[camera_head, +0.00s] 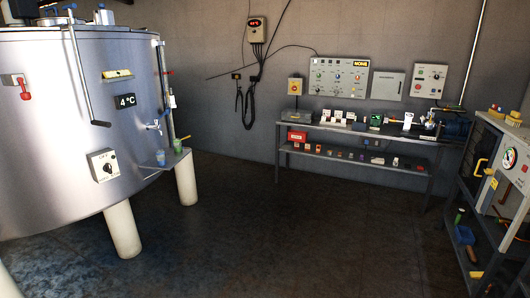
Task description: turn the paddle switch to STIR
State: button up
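A pale switch box (103,165) with a black rotary knob (109,168) is on the lower front of the large steel tank (60,130), left of the picture's middle. OFF seems readable on its upper part; the other lettering is too small to read, and I cannot tell the knob's exact setting. My gripper and arm are not in this view, and nothing stands in front of the switch box.
The tank stands on thick pale legs (122,230). A steel bench (345,133) with many small items stands along the back wall, under control panels (340,76). A dark cabinet (480,160) is at right. The middle floor (270,235) is clear.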

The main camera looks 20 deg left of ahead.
aim_at(107, 168)
jog(key=i+j+u, duration=0.1)
jog(key=i+u, duration=0.3)
jog(key=i, duration=0.25)
jog(key=i+l+u, duration=0.1)
jog(key=i+u, duration=0.25)
jog(key=i, duration=0.3)
jog(key=i+l+u, duration=0.25)
jog(key=i+u, duration=0.15)
jog(key=i, duration=0.25)
jog(key=i+u, duration=0.35)
jog(key=i, duration=0.15)
jog(key=i+u, duration=0.4)
jog(key=i+l+u, duration=0.35)
jog(key=i, duration=0.15)
